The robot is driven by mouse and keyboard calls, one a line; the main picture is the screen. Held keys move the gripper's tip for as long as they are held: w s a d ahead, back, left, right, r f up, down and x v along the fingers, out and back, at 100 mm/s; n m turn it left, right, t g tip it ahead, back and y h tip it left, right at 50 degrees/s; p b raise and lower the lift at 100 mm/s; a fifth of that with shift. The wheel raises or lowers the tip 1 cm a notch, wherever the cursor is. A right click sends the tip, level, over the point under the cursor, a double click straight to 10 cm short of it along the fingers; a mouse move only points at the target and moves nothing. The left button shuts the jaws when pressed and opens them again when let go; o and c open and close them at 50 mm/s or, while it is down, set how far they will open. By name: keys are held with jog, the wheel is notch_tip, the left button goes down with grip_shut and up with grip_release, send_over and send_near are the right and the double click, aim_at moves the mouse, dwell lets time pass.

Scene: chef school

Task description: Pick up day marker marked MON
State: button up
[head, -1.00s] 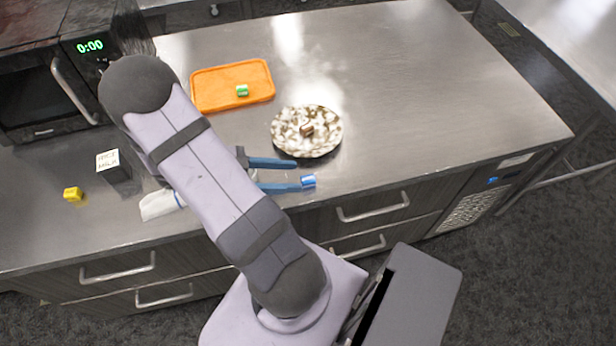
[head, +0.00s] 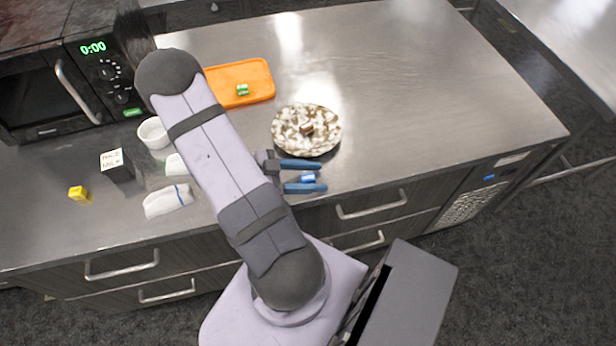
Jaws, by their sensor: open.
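My gripper (head: 304,177) is open near the counter's front edge, its two blue fingers pointing right. A small blue marker (head: 308,178) with a pale patch lies between the fingers, near their tips. I cannot tell whether the fingers touch it. Other small markers are in view: a green one (head: 243,90) on the orange tray (head: 222,99), a brown one (head: 307,129) on the speckled plate (head: 325,118), and a yellow one (head: 78,193) on the counter at left. Day lettering is too small to read on any of them, so I cannot tell which says MON.
A milk carton (head: 122,173), a white bowl (head: 153,133) and a folded white cloth (head: 168,201) stand or lie at left. Another white item (head: 175,164) is partly hidden by my arm. A microwave (head: 52,92) is at back left. The counter's right side is clear.

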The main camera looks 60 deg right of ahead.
aim_at(312, 177)
grip_shut()
dwell(0.4)
jog(key=shift+r+b, duration=0.3)
jog(key=shift+r, duration=4.7)
